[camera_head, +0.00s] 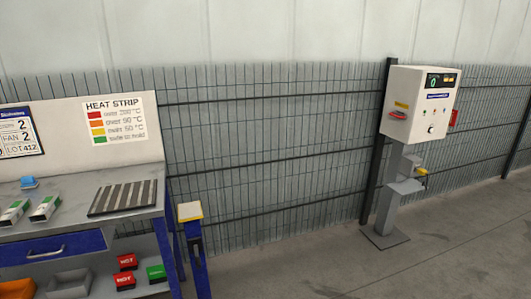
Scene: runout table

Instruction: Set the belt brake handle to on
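A white control cabinet (422,100) on a grey pedestal (388,204) stands at the right, in front of the fence. On the cabinet's left side a small red handle-like part (397,115) sits below a yellow label (401,105). A small yellow part (421,171) sticks out from the pedestal below the cabinet. I cannot tell which of these is the belt brake handle, nor read an on or off setting. The cabinet front has a dark display (441,80) with a green digit. Neither of my grippers is in view.
A workbench (60,225) with a blue drawer stands at the left, with a dark slatted plate (124,198) on top and red blocks (124,281) on its shelf. A yellow-topped blue post (191,212) stands beside it. Grey floor (300,265) between post and pedestal is clear.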

